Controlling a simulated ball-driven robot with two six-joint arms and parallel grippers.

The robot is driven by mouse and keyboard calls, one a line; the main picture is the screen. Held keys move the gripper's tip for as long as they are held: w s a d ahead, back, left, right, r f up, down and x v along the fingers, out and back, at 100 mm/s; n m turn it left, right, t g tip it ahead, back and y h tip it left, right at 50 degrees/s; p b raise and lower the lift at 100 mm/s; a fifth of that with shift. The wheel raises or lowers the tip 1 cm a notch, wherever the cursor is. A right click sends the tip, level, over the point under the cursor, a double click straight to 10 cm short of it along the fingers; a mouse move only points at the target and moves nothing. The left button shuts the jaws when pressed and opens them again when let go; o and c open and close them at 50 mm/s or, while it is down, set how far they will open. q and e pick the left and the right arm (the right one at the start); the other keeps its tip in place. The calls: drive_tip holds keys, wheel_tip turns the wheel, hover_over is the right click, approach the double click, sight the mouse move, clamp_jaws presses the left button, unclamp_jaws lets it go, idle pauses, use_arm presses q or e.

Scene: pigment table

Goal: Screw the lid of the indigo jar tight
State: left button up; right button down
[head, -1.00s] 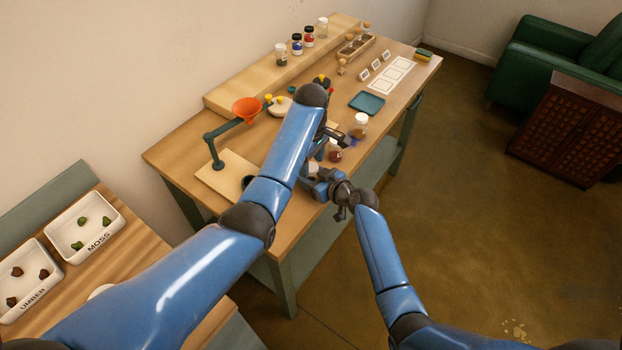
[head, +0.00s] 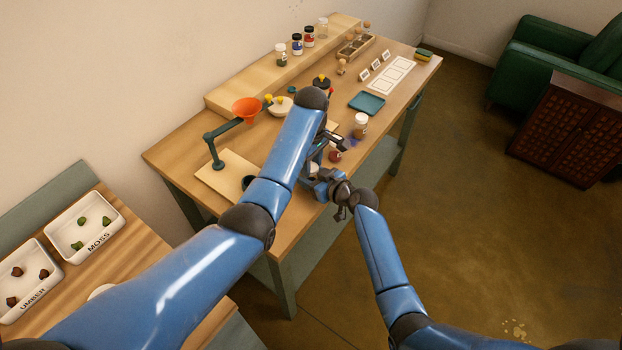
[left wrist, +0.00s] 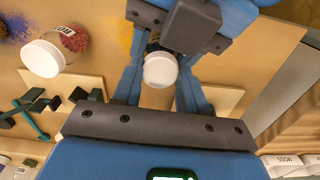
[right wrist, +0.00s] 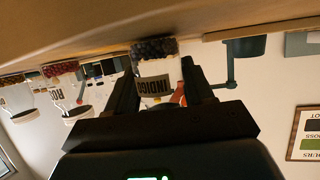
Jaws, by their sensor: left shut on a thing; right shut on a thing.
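The indigo jar (right wrist: 153,83), labelled INDIGO with dark contents, stands between the fingers of my right gripper (right wrist: 160,85), which is shut on it. In the left wrist view its white lid (left wrist: 160,70) sits on top, between the fingers of my left gripper (left wrist: 160,78), which is shut on the lid from above. In the head view a small white part of the jar (head: 313,168) shows beside my grippers; my left arm hides much of it. The lid's thread is hidden, so I cannot tell how tight it sits.
A jar with red contents (head: 335,156) and a white-lidded jar (head: 360,126) stand close by. A teal tray (head: 367,103) lies behind them. Several jars line the raised shelf (head: 245,93).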

use_arm(q)
drive_tip(key=m, duration=0.4)
drive_tip(key=shift+m, duration=0.4)
drive_tip(key=m, duration=0.4)
drive_tip(key=o, duration=1.2)
drive_tip(key=shift+c, duration=0.2)
drive_tip(key=shift+r, duration=0.1)
drive_tip(key=shift+r, duration=2.15)
drive_tip(key=shift+c, duration=0.5)
